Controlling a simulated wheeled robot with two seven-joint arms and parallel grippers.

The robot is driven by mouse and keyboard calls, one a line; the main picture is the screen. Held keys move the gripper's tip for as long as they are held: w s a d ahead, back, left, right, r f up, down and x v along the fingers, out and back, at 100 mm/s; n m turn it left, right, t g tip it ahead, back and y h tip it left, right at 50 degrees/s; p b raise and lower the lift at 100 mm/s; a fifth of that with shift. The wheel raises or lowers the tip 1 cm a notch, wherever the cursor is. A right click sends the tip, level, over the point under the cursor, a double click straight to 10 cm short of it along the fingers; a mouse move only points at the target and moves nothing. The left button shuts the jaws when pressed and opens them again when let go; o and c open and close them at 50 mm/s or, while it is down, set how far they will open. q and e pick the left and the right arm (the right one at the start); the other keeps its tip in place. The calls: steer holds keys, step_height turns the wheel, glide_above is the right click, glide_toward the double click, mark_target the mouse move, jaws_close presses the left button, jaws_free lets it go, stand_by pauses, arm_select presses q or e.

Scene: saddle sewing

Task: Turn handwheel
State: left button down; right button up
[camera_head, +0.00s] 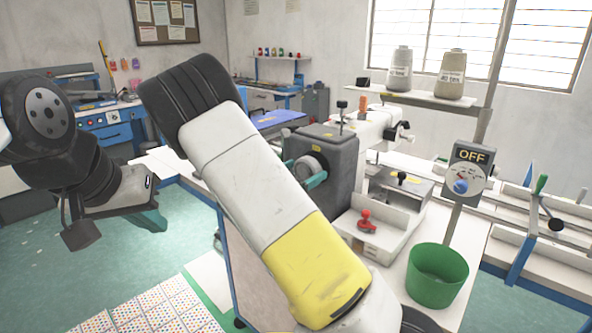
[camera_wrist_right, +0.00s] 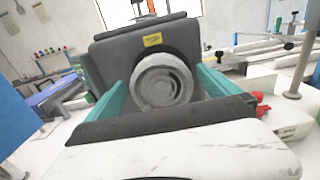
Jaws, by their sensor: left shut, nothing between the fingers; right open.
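The handwheel (camera_wrist_right: 162,84) is a round grey knob on the end of the dark grey sewing machine head (camera_wrist_right: 105,62). In the head view the handwheel (camera_head: 307,168) is partly hidden by my right arm and gripper. My right gripper (camera_wrist_right: 160,90) is open, with one teal finger on each side of the handwheel. Small gaps seem to show between the fingers and the wheel; contact cannot be told. My left gripper (camera_head: 152,222) is shut and empty at the left, over the floor, well away from the machine.
A green bucket (camera_head: 438,276) and a red-knobbed fixture (camera_head: 366,222) stand on the white table right of my right arm. A control box marked OFF (camera_head: 470,175) stands on a post. Two thread cones (camera_head: 400,70) sit on a shelf above. My right arm covers the middle.

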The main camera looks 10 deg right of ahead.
steer(key=shift+x, duration=0.95)
steer(key=c, duration=1.3)
steer(key=shift+o, duration=0.2)
steer(key=shift+m, duration=0.3)
